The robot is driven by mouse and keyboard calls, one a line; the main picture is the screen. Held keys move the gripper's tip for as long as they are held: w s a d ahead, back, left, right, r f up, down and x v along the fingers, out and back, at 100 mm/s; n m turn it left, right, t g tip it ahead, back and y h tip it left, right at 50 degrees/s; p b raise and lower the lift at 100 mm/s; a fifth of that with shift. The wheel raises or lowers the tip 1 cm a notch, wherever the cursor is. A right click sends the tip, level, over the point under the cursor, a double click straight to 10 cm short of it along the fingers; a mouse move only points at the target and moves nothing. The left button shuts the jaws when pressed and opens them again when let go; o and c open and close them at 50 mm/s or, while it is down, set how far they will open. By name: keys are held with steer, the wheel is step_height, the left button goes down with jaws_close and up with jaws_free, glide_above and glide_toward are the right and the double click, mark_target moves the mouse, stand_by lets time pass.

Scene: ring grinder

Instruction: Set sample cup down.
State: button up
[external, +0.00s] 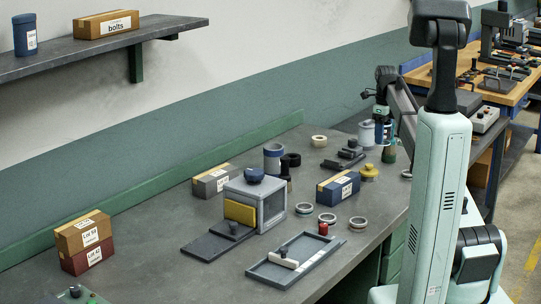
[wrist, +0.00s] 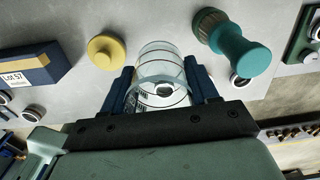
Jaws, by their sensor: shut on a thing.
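The sample cup (wrist: 160,68) is a clear cup with dark lines around it. In the wrist view it sits between the two blue fingers of my gripper (wrist: 164,88), which is shut on it. A small dark shape shows in or through it. In the external view my gripper (external: 381,128) is over the far right part of the bench, partly hidden by my own arm. I cannot tell whether the cup's base touches the bench.
A yellow knobbed piece (wrist: 105,48) stands left of the cup, and a teal-handled tool (wrist: 232,45) stands close on its right. A blue box (external: 338,188), several rings and a grey tray (external: 275,272) are nearer. The bench's front edge is close.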

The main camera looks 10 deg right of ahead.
steer(key=shift+f, duration=4.65)
steer(key=shift+f, duration=0.1)
steer(key=o, duration=1)
steer(key=shift+o, duration=0.2)
step_height(320, 180, up, 12)
steer(key=shift+r, duration=0.15)
